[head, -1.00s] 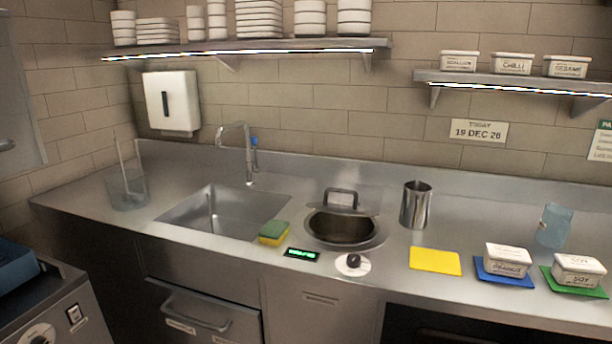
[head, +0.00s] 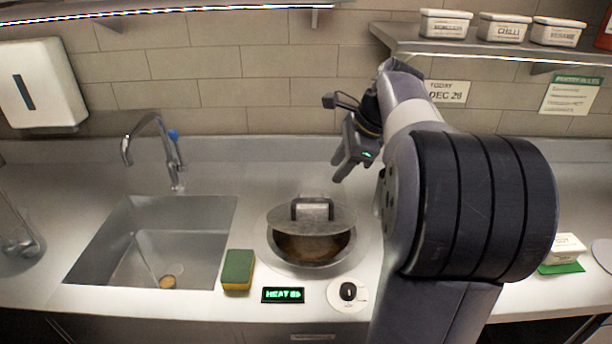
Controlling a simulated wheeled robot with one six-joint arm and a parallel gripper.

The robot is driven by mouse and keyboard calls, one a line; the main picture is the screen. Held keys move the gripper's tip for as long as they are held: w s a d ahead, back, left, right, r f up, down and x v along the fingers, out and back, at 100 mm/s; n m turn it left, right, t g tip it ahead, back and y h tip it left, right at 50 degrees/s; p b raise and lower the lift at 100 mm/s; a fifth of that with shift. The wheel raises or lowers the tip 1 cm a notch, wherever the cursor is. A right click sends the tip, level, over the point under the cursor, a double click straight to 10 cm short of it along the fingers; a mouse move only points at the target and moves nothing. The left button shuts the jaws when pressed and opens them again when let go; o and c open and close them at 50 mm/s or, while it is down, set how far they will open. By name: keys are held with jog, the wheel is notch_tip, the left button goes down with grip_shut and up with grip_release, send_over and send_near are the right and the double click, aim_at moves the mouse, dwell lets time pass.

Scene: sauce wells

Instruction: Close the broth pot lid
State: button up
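The broth pot (head: 310,268) is a round metal well sunk into the counter. Its round metal lid (head: 285,217) has an upright bar handle (head: 311,203) and sits over the back part of the opening, tilted up. Brown broth (head: 312,247) shows in the gap at the front. My gripper (head: 337,171) is above and to the right of the lid, behind it, near the back wall. Its two fingers look parted and empty, pointing down and left. It does not touch the handle.
A sink (head: 150,245) with a tap (head: 152,125) lies to the left. A sponge (head: 238,270), a green-lit display (head: 283,295) and a dark knob (head: 348,291) stand near the pot's front. My arm hides much of the right counter. A shelf (head: 480,52) is above.

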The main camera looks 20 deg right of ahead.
aim_at(316, 199)
jog(key=x, duration=1)
jog(key=shift+a+f, duration=0.1)
jog(key=shift+f, duration=0.15)
grip_shut()
jog(key=shift+b, duration=0.3)
